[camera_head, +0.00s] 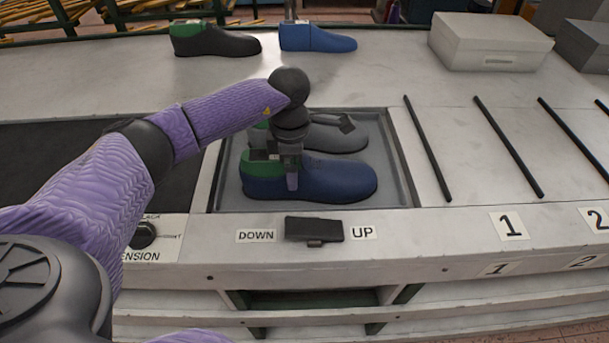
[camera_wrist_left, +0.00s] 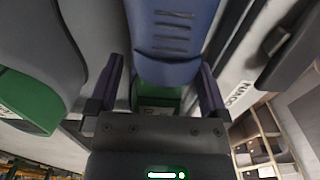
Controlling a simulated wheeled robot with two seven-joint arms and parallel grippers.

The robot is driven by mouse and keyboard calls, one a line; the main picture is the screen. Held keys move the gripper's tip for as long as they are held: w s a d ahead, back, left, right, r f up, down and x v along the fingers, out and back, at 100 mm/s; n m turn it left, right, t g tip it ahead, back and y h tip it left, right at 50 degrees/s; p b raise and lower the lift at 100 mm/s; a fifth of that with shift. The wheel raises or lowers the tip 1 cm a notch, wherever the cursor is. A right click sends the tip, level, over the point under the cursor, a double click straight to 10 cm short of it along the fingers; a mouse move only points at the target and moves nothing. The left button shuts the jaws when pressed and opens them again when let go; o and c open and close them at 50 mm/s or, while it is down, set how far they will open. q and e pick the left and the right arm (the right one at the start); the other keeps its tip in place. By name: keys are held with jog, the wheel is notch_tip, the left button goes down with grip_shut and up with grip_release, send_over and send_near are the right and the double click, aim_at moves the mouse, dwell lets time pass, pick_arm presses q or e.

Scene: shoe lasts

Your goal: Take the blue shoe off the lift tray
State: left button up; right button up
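The blue shoe (camera_head: 335,183), with a green last (camera_head: 262,168) showing at its heel end, lies in the recessed lift tray (camera_head: 398,190), toe to the right. My left gripper (camera_head: 291,172) points down at the shoe's opening, with one finger in front of its near side. In the left wrist view the open fingers (camera_wrist_left: 162,90) stand on either side of the blue shoe (camera_wrist_left: 170,35) and its green last (camera_wrist_left: 157,98); a gap shows beside the left finger. The far finger is hidden in the head view. My right gripper is out of view.
A dark grey shoe (camera_head: 335,137) lies in the tray just behind the blue one. A black shoe (camera_head: 215,42) and another blue shoe (camera_head: 318,38) stand at the back. Black bars (camera_head: 508,147) and numbered slots are on the right, with a white box (camera_head: 490,42) behind. A DOWN/UP switch (camera_head: 314,229) is in front.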

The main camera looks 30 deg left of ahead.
pick_arm(q)
grip_shut()
jog(key=shift+r, duration=0.1)
dwell(0.3)
